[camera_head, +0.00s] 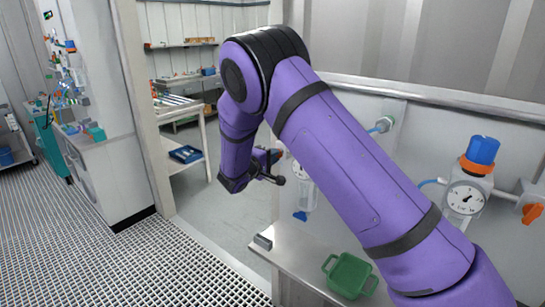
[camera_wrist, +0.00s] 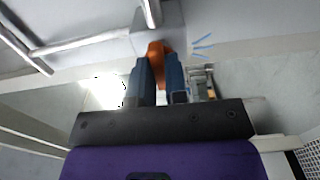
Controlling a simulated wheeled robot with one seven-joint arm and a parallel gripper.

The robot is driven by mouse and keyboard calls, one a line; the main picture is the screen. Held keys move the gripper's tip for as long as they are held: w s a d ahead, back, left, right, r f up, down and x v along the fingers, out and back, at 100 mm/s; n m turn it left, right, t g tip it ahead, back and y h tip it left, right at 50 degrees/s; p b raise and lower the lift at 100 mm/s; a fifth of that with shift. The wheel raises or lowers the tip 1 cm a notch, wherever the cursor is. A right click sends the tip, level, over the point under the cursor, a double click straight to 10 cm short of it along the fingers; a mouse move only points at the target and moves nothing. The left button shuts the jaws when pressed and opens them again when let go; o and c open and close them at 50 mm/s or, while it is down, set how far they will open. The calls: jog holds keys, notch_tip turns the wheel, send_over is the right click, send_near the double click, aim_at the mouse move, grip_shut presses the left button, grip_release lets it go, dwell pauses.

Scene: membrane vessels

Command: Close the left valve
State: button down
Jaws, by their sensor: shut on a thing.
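In the wrist view, my gripper (camera_wrist: 158,68) has its two dark blue fingers on either side of an orange valve handle (camera_wrist: 156,49) and is shut on it. The handle joins a grey block (camera_wrist: 172,24) with pale pipes. In the head view, my gripper (camera_head: 276,167) is beside the left gauge (camera_head: 299,171), which is partly hidden by my arm. The left valve's handle is mostly hidden there, so its exact angle cannot be told.
On the right are another gauge (camera_head: 466,199) with a blue cap (camera_head: 482,151) and an orange handle (camera_head: 533,213). A green tray (camera_head: 349,275) sits on the metal bench (camera_head: 307,262) below. A doorway to another room opens behind my arm. The grated floor (camera_head: 110,250) at left is clear.

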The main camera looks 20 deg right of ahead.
dwell(0.4)
jog(key=c, duration=1.1)
grip_release()
jog(key=shift+c, duration=0.2)
jog(key=v, duration=1.1)
jog(key=s+d+r+m+g+y, duration=0.55)
jog(key=s+d+r+g, duration=0.35)
jog(key=s+d+r, duration=0.7)
jog(key=s+r+m+t+y, duration=0.1)
jog(key=s+y, duration=0.3)
jog(key=s, duration=0.8)
jog(key=s+d+r+t+y, duration=0.1)
jog(key=s+r+y, duration=0.3)
jog(key=s, duration=0.9)
jog(key=shift+s+m+t+y, duration=0.15)
jog(key=shift+m+t+y, duration=0.3)
jog(key=shift+t, duration=0.45)
